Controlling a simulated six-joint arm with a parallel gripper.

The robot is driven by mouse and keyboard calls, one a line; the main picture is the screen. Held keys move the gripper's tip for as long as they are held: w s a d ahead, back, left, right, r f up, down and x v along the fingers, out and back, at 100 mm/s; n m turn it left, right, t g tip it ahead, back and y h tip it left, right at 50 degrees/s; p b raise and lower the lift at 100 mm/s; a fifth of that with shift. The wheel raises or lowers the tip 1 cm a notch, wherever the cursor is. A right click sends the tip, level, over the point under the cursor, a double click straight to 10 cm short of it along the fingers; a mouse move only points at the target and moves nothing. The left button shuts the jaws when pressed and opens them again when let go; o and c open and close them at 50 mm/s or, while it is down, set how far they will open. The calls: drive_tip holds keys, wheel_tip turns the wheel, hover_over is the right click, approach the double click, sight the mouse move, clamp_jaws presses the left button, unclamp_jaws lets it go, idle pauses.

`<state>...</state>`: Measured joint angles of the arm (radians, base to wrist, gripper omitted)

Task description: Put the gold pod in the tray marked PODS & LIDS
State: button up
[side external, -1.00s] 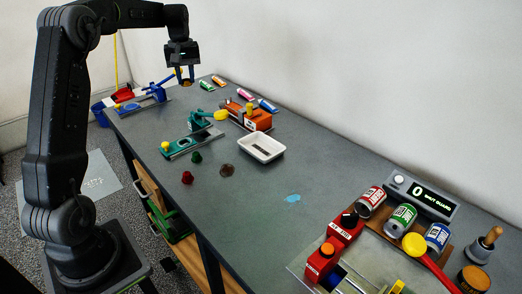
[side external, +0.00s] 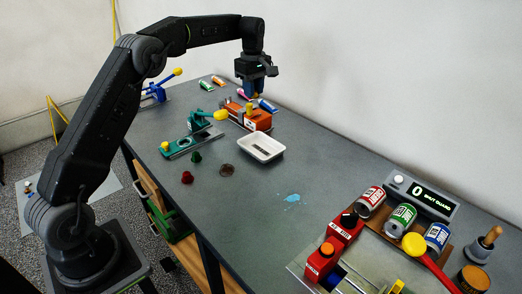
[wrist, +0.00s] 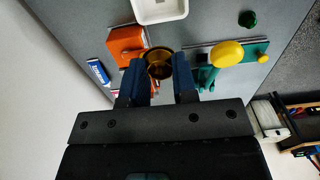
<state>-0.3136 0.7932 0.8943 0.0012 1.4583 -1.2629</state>
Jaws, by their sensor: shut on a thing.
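My gripper (side external: 256,91) is shut on the gold pod, well above the table near the orange device. In the wrist view the gold pod (wrist: 160,64) sits between the blue fingertips of my gripper (wrist: 159,78), its round open rim facing the camera. In the side view the pod is a small gold patch, mostly hidden by the fingers. A white rectangular tray (side external: 280,147) lies on the table, to the right of and nearer than the gripper; part of it also shows in the wrist view (wrist: 160,19). Its marking cannot be read.
The orange device (side external: 263,120) and the teal press (side external: 176,152) with a yellow knob stand near the tray. Red (side external: 187,177) and green (side external: 196,157) pods and a brown disc (side external: 227,170) lie left of it. Coloured tubes (side external: 267,105) lie at the back. The table's middle is mostly clear.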

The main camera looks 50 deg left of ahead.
sight(254, 145)
wheel_tip(254, 145, down, 18)
drive_tip(key=shift+r, duration=0.1)
idle(0.5)
drive_tip(key=shift+f, duration=0.2)
drive_tip(key=o, duration=0.7)
